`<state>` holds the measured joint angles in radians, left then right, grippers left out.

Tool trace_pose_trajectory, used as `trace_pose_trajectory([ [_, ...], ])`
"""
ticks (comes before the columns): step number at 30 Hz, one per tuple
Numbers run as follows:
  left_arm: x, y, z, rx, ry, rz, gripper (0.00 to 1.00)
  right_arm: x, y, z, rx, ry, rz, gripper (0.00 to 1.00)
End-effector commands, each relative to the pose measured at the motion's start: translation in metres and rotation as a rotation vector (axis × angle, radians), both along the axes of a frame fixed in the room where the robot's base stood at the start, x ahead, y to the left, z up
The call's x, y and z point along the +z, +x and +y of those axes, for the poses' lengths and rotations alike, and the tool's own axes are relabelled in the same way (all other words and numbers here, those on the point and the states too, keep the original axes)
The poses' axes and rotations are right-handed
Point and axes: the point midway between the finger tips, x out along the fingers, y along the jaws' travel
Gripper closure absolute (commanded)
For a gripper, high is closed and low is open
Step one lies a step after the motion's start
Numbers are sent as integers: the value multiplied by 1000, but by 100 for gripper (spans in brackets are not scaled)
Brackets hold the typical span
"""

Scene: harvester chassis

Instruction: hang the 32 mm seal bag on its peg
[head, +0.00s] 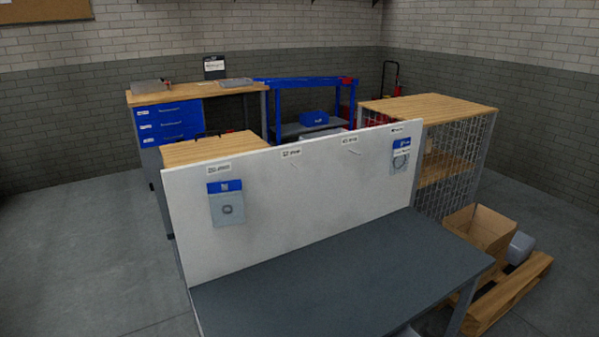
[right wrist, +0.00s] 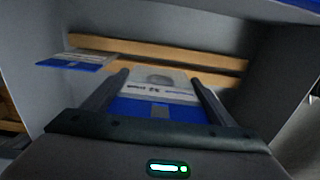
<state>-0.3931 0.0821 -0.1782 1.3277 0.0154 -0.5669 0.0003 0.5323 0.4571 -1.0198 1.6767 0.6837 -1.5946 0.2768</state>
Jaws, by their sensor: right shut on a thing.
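In the right wrist view, my right gripper (right wrist: 160,80) is shut on a bag (right wrist: 150,108) with a blue header, a white label and a clear part with a faint round seal. The label is upside down and seems to read 32 mm. In the head view, the white peg board (head: 290,200) stands upright along the back of the grey table. A bag with a blue header (head: 226,205) hangs at its left, and another bag (head: 401,158) at its right. Two labelled pegs between them (head: 294,162) (head: 352,150) are bare. My left gripper is out of view.
In the right wrist view, another blue and white bag (right wrist: 75,60) lies at the left, near wooden strips (right wrist: 170,52) and grey walls. In the head view, the grey tabletop (head: 340,270) is clear. A cardboard box (head: 480,232) sits on a pallet (head: 510,290) at the right.

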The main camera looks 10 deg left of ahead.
Motion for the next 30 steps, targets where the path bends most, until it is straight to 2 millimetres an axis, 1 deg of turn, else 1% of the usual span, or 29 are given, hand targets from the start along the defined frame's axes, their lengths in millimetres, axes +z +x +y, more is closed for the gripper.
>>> trace_pose_trajectory([
  [5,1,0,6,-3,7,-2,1,5,-1,-1,-16,1,-2,44],
  [8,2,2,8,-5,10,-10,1,16,-3,-4,-55,5,-2,44],
  [11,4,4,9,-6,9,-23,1,35,-8,-9,-123,11,-3,44],
  [14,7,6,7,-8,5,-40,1,60,-17,-16,-215,17,-2,44],
  [16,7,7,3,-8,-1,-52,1,80,-25,-22,-287,20,-2,44],
  [18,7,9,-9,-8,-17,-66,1,100,-34,-29,-361,21,0,44],
  [21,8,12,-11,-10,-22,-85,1,127,-50,-39,-463,18,1,44],
  [24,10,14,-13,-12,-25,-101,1,149,-65,-48,-548,11,1,44],
  [27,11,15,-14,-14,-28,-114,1,164,-75,-55,-610,6,0,44],
  [30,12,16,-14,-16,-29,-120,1,172,-82,-59,-648,1,0,44],
])
